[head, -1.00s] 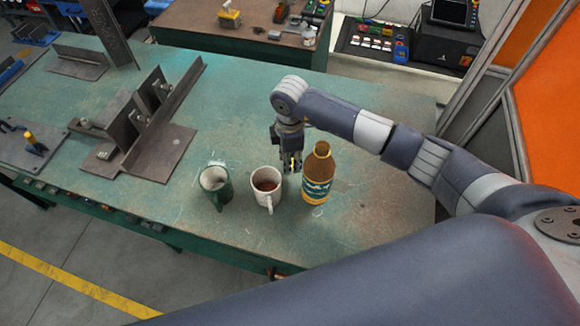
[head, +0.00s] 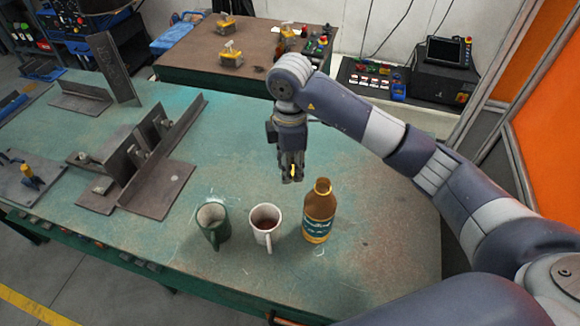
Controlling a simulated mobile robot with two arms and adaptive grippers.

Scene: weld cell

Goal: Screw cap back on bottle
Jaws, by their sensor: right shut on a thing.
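The brown bottle (head: 319,218) with a teal and yellow label stands upright on the green table. Its neck shows no cap on top. My right gripper (head: 291,178) points down, to the left of the bottle neck and apart from it. It is shut on a small yellow thing between its fingers, which looks like the cap (head: 293,171); the fingers hide most of it. My left gripper is not in view.
A white mug (head: 265,236) with dark liquid stands left of the bottle, and a green mug (head: 213,239) stands further left. Steel angle fixtures (head: 148,185) occupy the table's left part. The table (head: 385,235) is clear right of the bottle.

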